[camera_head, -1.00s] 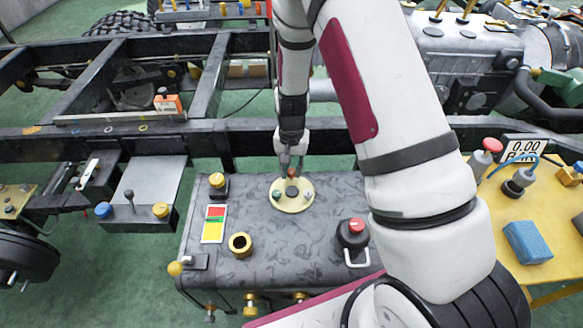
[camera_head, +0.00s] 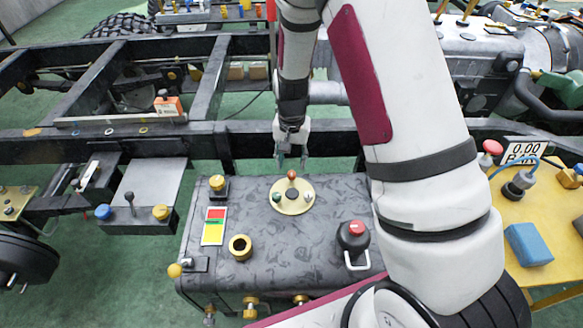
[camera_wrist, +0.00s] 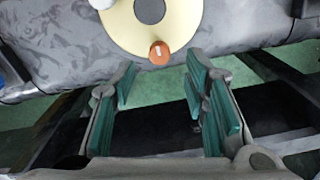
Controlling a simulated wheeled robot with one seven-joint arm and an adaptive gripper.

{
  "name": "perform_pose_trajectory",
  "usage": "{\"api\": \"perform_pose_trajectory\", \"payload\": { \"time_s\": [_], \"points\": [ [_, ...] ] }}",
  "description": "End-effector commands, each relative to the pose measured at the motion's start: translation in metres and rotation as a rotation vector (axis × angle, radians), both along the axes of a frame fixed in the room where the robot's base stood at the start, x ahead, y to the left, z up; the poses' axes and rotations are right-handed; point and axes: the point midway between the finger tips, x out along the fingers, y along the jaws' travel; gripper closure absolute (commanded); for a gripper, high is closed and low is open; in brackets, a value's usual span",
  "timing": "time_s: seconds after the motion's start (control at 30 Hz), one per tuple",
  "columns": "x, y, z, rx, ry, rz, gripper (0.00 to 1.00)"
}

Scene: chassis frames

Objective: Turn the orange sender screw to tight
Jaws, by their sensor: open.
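The orange sender screw (camera_head: 292,174) stands at the far edge of a round cream plate (camera_head: 290,206) on top of the dark tank (camera_head: 270,262). In the wrist view the orange screw (camera_wrist: 160,52) has a pale line on its top, running roughly along the picture's height. My gripper (camera_head: 292,160) is open and empty, just beyond the screw on the frame side. In the wrist view its green-padded fingers (camera_wrist: 163,95) are spread wide, with the screw just past their tips and roughly midway between them. Nothing is between the fingers.
The plate also carries a green knob (camera_head: 276,197) and a grey knob (camera_head: 309,196). A black cap with a red top (camera_head: 353,235), a brass ring (camera_head: 240,246) and a red-yellow-green card (camera_head: 214,226) are on the tank. A black chassis rail (camera_head: 180,140) runs behind it.

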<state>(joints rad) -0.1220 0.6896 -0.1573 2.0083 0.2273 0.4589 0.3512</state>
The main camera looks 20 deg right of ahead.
Motion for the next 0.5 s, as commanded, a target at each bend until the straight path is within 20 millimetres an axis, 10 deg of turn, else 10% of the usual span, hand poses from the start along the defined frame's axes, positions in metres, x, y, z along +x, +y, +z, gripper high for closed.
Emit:
{"api": "perform_pose_trajectory", "payload": {
  "time_s": [0.5],
  "points": [
    [0.000,0.000,0.071,0.000,0.000,0.001,0.59]
  ]
}}
